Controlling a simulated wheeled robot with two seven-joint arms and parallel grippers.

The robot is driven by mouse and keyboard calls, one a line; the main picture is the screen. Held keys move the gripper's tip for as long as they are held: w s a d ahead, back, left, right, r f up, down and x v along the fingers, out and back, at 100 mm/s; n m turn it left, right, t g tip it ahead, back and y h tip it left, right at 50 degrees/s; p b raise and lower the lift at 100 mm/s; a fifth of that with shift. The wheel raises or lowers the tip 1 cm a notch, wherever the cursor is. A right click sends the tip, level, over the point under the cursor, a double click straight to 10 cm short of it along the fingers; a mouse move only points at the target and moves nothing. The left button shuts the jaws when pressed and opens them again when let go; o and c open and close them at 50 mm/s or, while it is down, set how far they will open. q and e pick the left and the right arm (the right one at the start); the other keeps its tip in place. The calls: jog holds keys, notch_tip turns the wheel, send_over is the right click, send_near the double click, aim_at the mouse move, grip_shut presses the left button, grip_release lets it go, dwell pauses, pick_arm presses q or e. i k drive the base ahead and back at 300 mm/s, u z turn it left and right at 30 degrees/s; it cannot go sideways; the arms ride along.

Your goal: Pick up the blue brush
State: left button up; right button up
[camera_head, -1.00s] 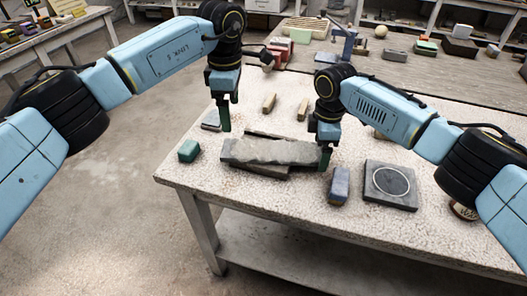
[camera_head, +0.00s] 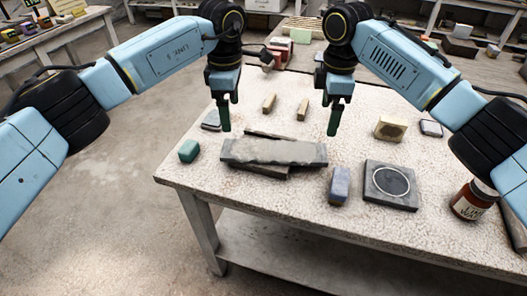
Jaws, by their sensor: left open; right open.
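The blue brush (camera_head: 339,184) appears as a small blue-grey block on the pale table, between the grey slab and the dark square plate. It lies free and nothing touches it. My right gripper (camera_head: 333,122) is open and empty, pointing down above the table, further back than the brush and apart from it. My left gripper (camera_head: 225,116) is open and empty, pointing down behind the left end of the grey slab (camera_head: 272,151).
A dark square plate with a ring (camera_head: 390,186) lies right of the brush. A labelled jar (camera_head: 470,201) stands at the right edge.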

aim_at(338, 194)
jog(key=k, duration=1)
